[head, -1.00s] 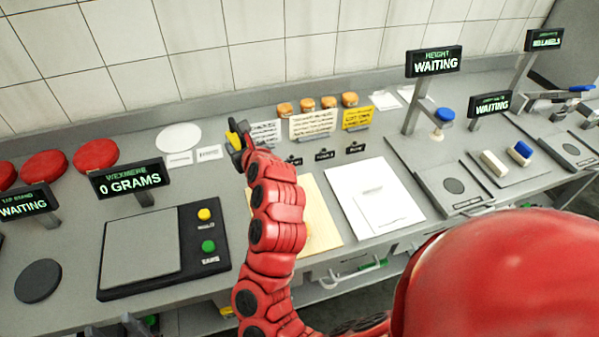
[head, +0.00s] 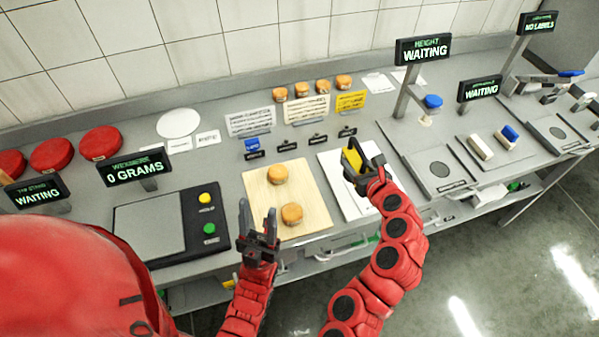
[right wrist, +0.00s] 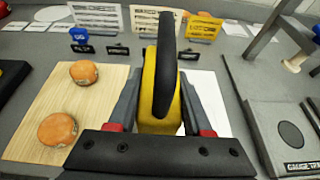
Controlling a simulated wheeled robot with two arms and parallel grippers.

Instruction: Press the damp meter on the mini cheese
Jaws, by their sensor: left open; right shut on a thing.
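The damp meter, a yellow tool with a black top, is held by my right gripper (head: 362,172); the meter (head: 352,160) is over the white sheet right of the wooden board. In the right wrist view the meter (right wrist: 158,92) stands between the two fingers, its lower end hidden. Two small orange mini cheeses, a far one (head: 277,174) and a near one (head: 292,213), sit on the wooden board (head: 258,190). They also show in the right wrist view, far (right wrist: 84,72) and near (right wrist: 57,129), left of the gripper. My left gripper (head: 258,218) is open and empty near the board's front left corner.
A scale (head: 150,225) reading 0 GRAMS stands left of the board. Behind are small tags, a blue block (head: 258,145), cards and a row of several small cheeses (head: 302,89). A height gauge (head: 424,50) and other stations stand right. Red wheels (head: 100,142) lie far left.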

